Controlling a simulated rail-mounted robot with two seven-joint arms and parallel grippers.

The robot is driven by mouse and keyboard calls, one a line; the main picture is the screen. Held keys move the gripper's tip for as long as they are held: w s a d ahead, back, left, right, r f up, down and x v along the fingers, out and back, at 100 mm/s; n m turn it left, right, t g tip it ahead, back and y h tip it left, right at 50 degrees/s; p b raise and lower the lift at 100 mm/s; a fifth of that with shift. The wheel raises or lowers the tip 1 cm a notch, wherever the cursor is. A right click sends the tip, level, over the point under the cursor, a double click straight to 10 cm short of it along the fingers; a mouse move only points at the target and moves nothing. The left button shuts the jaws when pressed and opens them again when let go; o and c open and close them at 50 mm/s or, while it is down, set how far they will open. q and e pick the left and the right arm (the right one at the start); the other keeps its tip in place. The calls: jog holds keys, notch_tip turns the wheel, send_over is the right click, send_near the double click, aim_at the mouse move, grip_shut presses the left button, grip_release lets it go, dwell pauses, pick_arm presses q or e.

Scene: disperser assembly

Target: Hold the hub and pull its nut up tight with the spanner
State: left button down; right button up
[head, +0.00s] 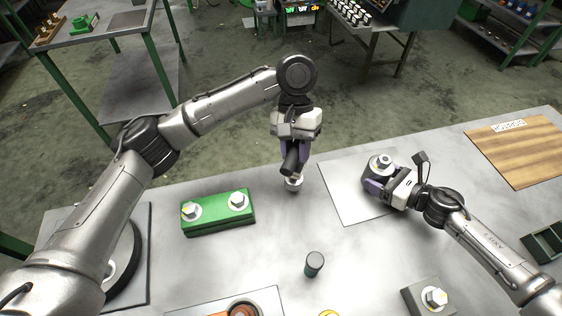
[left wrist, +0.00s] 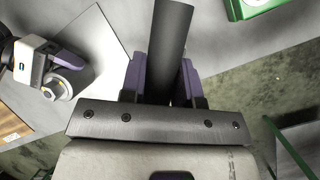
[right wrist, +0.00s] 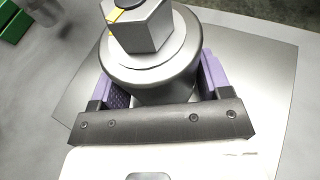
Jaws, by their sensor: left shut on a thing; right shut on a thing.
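The hub (head: 380,173) is a grey round body with a wide collar, standing on a pale square sheet (head: 343,205). Its hex nut (head: 382,160) sits on top; in the right wrist view the nut (right wrist: 142,28) has a yellow mark. My right gripper (head: 378,184) is shut around the hub from the side. My left gripper (head: 294,157) points down over the table, left of the sheet, shut on a dark bar, which I take as the spanner (left wrist: 168,45). A pale round piece (head: 294,184) shows at its lower end. The spanner is apart from the nut.
A green block (head: 218,214) with two hex nuts stands left of my left gripper. A dark cylinder (head: 314,264) stands in front. A grey block with a nut (head: 434,299) is at the front right. A wooden board (head: 520,155) lies at the right. The table between is clear.

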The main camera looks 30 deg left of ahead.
pick_arm(q)
jog(key=w+d+r+n+h, duration=0.1)
jog(key=w+d+r+n, duration=0.2)
jog(key=w+d+r, duration=0.7)
jog(key=w+d+n+t+y, duration=0.1)
jog(key=d+n+t, duration=0.3)
jog(key=n, duration=0.9)
jog(key=w+d+n+t+y, duration=0.2)
jog(key=d+n+t, duration=0.2)
jog(key=n, duration=0.8)
jog(key=shift+f+n+t+y, duration=0.3)
jog(key=shift+n+t, duration=0.1)
jog(key=shift+t, duration=0.2)
jog(key=shift+n, duration=0.3)
